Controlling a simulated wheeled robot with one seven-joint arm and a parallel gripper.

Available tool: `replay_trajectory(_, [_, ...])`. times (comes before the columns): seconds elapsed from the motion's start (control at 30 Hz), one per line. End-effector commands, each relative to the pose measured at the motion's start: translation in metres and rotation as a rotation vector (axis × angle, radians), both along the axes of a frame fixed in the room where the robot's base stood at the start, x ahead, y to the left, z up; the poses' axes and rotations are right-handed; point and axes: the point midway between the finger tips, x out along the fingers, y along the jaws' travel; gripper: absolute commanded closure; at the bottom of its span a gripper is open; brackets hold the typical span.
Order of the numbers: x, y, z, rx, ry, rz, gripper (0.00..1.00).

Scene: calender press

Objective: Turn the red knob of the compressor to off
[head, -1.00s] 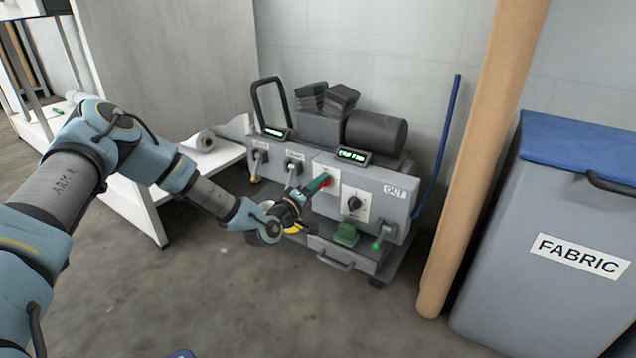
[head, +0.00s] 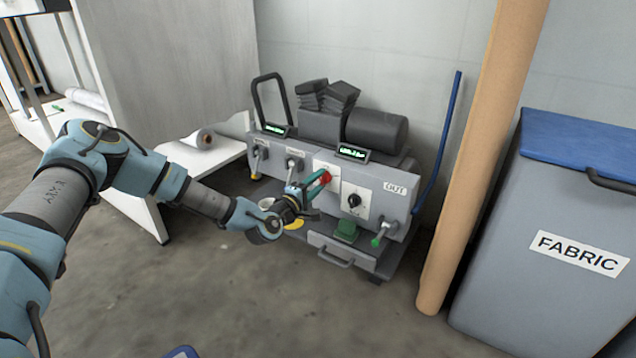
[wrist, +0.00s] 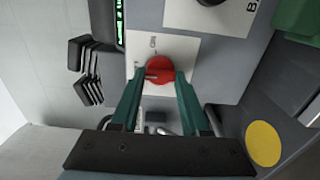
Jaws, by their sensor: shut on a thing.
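The compressor (head: 278,168) is a grey machine on the floor by the wall. Its red knob (head: 325,177) sits on a white plate on the front panel; it also shows in the wrist view (wrist: 159,68). My gripper (head: 317,187) reaches it from the front left. In the wrist view the green fingers of my gripper (wrist: 159,80) stand on either side of the knob, shut on it.
A black dial (head: 354,201) is right of the red knob, with a green-handled valve (head: 379,240) and a green block (head: 346,231) lower down. A brown post (head: 478,170) and a FABRIC bin (head: 545,235) stand right.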

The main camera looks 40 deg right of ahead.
Motion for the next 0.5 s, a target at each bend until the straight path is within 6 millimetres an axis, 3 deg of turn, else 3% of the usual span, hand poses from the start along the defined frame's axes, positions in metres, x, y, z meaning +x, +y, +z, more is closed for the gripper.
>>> replay_trajectory(0.23, [-0.0004,0.0005,-0.0010,0.001,0.002,0.000,1.00])
replay_trajectory(0.27, [-0.0003,0.0006,-0.0010,0.001,0.002,0.000,0.53])
replay_trajectory(0.5, [-0.0002,0.0003,-0.0006,0.001,0.001,0.000,0.26])
